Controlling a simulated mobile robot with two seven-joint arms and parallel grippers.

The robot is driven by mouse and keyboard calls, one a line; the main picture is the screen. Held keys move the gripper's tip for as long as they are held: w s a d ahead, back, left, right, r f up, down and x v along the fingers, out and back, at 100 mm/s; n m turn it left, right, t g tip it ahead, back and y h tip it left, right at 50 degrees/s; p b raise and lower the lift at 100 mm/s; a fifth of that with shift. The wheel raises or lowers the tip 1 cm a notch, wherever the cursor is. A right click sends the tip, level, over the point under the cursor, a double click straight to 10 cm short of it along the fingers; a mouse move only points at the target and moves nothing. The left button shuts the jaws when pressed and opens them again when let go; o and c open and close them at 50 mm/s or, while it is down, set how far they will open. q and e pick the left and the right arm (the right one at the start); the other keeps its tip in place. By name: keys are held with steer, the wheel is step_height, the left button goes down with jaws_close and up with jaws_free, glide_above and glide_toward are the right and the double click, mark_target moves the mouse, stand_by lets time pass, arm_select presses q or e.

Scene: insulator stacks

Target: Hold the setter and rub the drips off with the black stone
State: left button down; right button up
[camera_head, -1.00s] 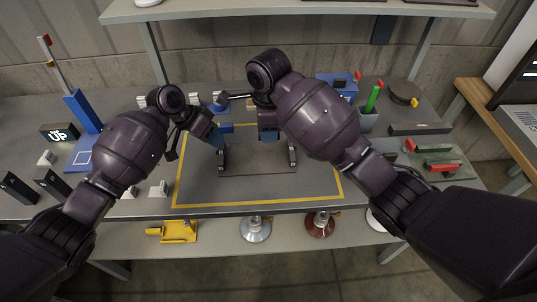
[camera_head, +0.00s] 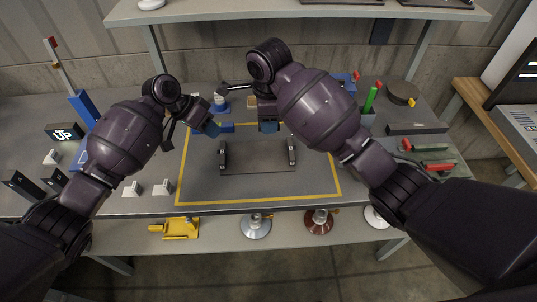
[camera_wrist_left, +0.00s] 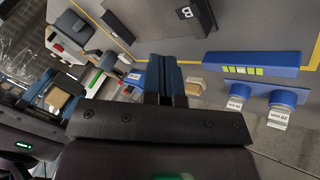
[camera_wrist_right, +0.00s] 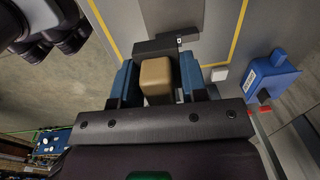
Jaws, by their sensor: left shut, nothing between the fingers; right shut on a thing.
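A flat dark grey plate, apparently the setter (camera_head: 258,158), lies inside the yellow outline, with an upright black block at its left end (camera_head: 223,155) and another at its right end (camera_head: 291,151). My right gripper (camera_head: 268,127) is over the plate's far side, shut on a tan block (camera_wrist_right: 156,80). A black block (camera_wrist_right: 160,46) shows just past the tan block in the right wrist view. My left gripper (camera_head: 211,129) is shut and empty, left of the plate's far side; its blue fingers (camera_wrist_left: 165,78) are together. I cannot pick out the black stone or drips for certain.
A blue bar (camera_wrist_left: 251,64) with green squares and blue-based weights (camera_wrist_left: 283,99) stand at the back. A dark bar (camera_head: 418,129) and red-topped pieces (camera_head: 433,147) are at the right. White clips (camera_head: 162,188) sit left of the yellow outline. The mat's front is clear.

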steer(key=shift+r+p, duration=0.3)
steer(key=shift+r, duration=0.15)
arm_select(q)
steer(key=v, duration=1)
steer(key=shift+a+r, duration=0.2)
steer(key=shift+r, duration=0.05)
